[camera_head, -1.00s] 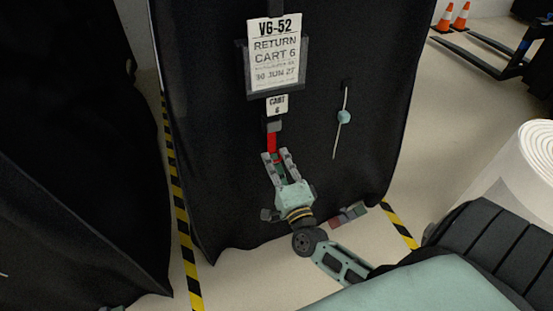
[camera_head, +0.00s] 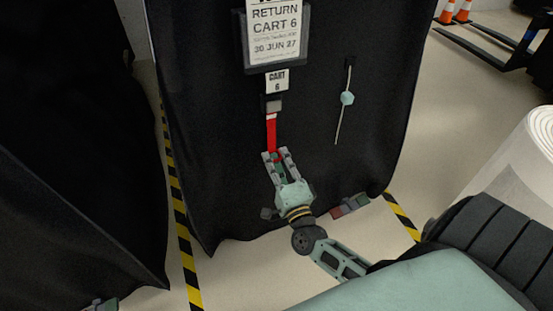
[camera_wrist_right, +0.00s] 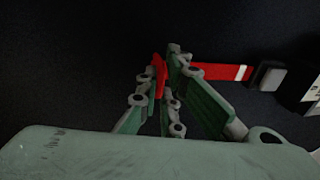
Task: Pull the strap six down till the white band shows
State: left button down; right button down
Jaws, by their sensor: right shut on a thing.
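The red strap (camera_head: 271,133) hangs from a grey buckle (camera_head: 273,106) under the CART 6 tag (camera_head: 277,81). A pale band (camera_head: 271,116) shows across the strap just below the buckle. In the right wrist view the strap (camera_wrist_right: 212,71) runs taut from the buckle (camera_wrist_right: 267,76) to my fingers, with the white band (camera_wrist_right: 240,72) in plain sight close to the buckle. My right gripper (camera_head: 275,155) is shut on the lower part of the strap, in front of the black cover. The fingers partly hide the strap's end. My left gripper is not in view.
The black cart cover (camera_head: 215,120) carries a RETURN CART 6 sign (camera_head: 275,35). A cord with a pale teal toggle (camera_head: 347,98) hangs to the right. Another covered cart (camera_head: 70,150) stands left, beyond yellow-black floor tape (camera_head: 181,215). A white roll (camera_head: 520,170) is at right.

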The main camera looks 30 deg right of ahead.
jog(key=c, duration=1.9)
grip_release()
jog(key=shift+s+f, duration=0.1)
jog(key=shift+f, duration=0.3)
jog(key=shift+r, duration=0.15)
jog(key=v, duration=1.2)
